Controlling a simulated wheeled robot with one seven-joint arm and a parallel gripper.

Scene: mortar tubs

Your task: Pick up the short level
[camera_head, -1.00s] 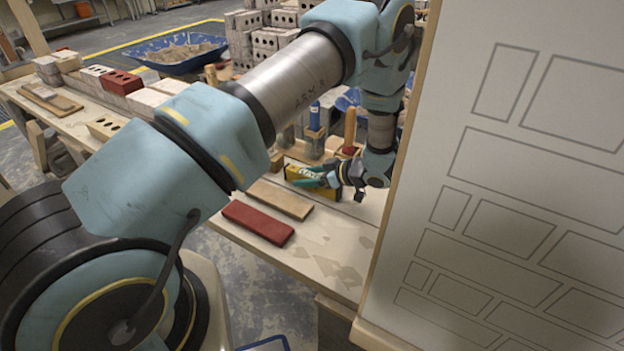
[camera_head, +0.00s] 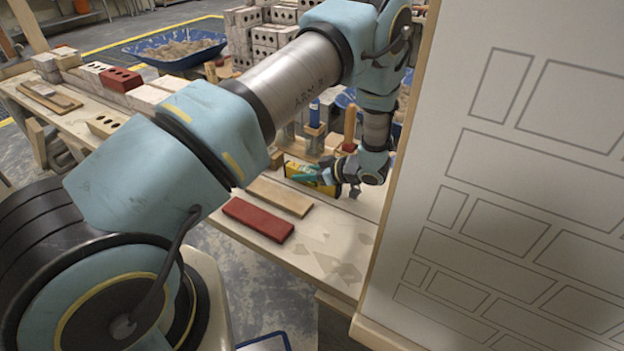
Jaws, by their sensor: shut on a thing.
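The short level is a small yellow block (camera_head: 294,168) at the far side of the work table, left of the drawn board. My gripper (camera_head: 307,175) reaches it from the right, with its green fingers across the level's face. The gripper is shut on the level. The fingers and wrist cover part of the level. It looks slightly tilted, and I cannot tell whether it still touches the table.
A red bar (camera_head: 258,218) and a wooden strip (camera_head: 280,197) lie on the table in front. Upright tools in a wooden holder (camera_head: 314,138) stand behind the gripper. A large white board (camera_head: 480,200) with drawn brick outlines closes off the right.

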